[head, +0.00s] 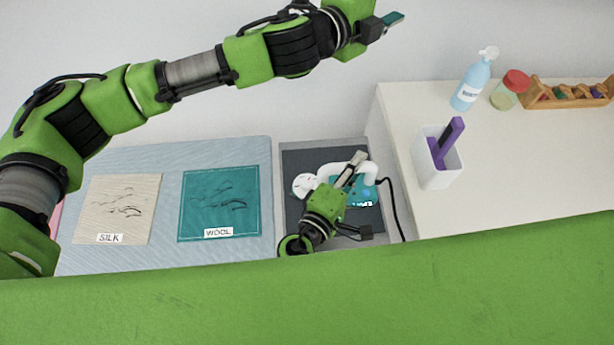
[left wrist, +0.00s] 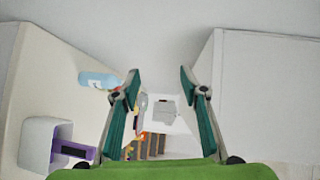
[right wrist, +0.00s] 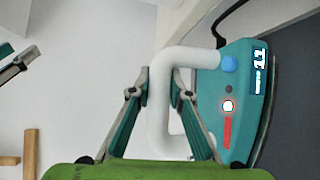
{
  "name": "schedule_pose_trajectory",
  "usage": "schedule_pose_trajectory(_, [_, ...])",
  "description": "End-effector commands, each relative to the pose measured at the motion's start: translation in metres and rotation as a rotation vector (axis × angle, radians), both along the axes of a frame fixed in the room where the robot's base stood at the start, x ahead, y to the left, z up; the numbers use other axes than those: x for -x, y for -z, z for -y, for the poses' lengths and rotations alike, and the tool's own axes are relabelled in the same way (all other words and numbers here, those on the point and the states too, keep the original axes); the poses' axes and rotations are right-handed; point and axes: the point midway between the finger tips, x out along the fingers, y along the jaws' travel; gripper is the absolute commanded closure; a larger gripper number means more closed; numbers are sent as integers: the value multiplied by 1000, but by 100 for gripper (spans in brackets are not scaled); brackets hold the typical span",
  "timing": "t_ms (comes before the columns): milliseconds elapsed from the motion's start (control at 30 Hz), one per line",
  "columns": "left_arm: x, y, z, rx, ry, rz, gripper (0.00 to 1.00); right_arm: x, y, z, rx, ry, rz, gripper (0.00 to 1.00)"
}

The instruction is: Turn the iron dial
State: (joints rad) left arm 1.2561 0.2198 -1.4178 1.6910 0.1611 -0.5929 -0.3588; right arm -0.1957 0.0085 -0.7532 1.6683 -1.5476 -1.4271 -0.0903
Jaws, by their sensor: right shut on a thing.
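The iron (head: 369,191) is teal with a white handle (head: 371,171) and lies on a dark grey pad. A white round disc (head: 303,186) with small marks, which looks like a dial, shows at its left. In the right wrist view the iron body (right wrist: 236,82) shows a display, a blue button and a lit white spot. My right gripper (head: 352,167) is shut on the white handle (right wrist: 160,115), which runs between its fingers (right wrist: 160,75). My left gripper (head: 393,20) is raised high, open and empty; it also shows in the left wrist view (left wrist: 162,78).
A pale blue board (head: 150,262) holds a silk cloth (head: 117,205) and a teal wool cloth (head: 215,205). The white counter (head: 510,170) carries a bottle (head: 470,85), a jar (head: 511,88), a cup (head: 437,165) and a wooden rack (head: 570,98). A black cord (head: 392,205) curves beside the iron.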

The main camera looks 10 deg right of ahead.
Motion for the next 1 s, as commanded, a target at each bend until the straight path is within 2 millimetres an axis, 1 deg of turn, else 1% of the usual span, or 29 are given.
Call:
schedule_pose_trajectory(33, [10,-18,8,38,61,74,60,0,1,1,1,1,-3,100])
schedule_pose_trajectory(67, [18,-29,14,58,104,121,60,0,1,1,1,1,-3,100])
schedule_pose_trajectory(100, [30,-42,20,80,163,182,60,0,1,1,1,1,-3,100])
schedule_pose_trajectory(167, [51,-57,29,102,258,268,60,0,1,1,1,1,-3,100])
schedule_pose_trajectory(200, [68,-63,33,107,326,323,60,0,1,1,1,1,-3,100])
schedule_pose_trajectory(267, [93,-67,39,102,431,401,60,0,1,1,1,1,-3,100])
schedule_pose_trajectory(300, [111,-66,43,90,505,447,60,0,1,1,1,1,-3,100])
schedule_pose_trajectory(367, [139,-59,47,58,618,507,60,0,1,1,1,1,-3,100])
schedule_pose_trajectory(400, [157,-50,48,27,696,540,60,0,1,1,1,1,-3,100])
schedule_pose_trajectory(467, [182,-33,48,-32,813,579,60,0,1,1,1,1,-3,100])
schedule_pose_trajectory(500, [197,-18,47,-80,890,599,60,0,1,0,1,1,-3,100])
schedule_pose_trajectory(567, [217,8,42,-165,1004,619,60,0,1,0,1,1,-3,100])
schedule_pose_trajectory(600, [228,26,36,-229,1076,625,60,0,1,0,1,1,-3,100])
schedule_pose_trajectory(667, [240,56,24,-339,1177,627,60,0,1,0,1,1,-3,100])
schedule_pose_trajectory(700, [245,77,14,-419,1238,624,60,0,1,0,1,1,-3,100])
schedule_pose_trajectory(767, [248,107,-4,-550,1321,611,60,1,1,1,1,1,-3,100])
schedule_pose_trajectory(800, [246,126,-18,-644,1368,598,60,1,1,1,1,1,-3,100])
schedule_pose_trajectory(833, [243,140,-29,-716,1398,584,60,1,1,1,1,1,-3,100])
schedule_pose_trajectory(867, [239,152,-41,-791,1424,571,60,1,1,1,1,1,-3,100])
schedule_pose_trajectory(900, [233,167,-58,-890,1451,549,60,1,1,1,1,1,-3,100])
schedule_pose_trajectory(967, [220,186,-82,-1034,1478,513,60,0,1,1,1,1,-3,100])
schedule_pose_trajectory(1000, [211,194,-98,-1125,1486,490,60,0,1,1,1,1,-3,100])
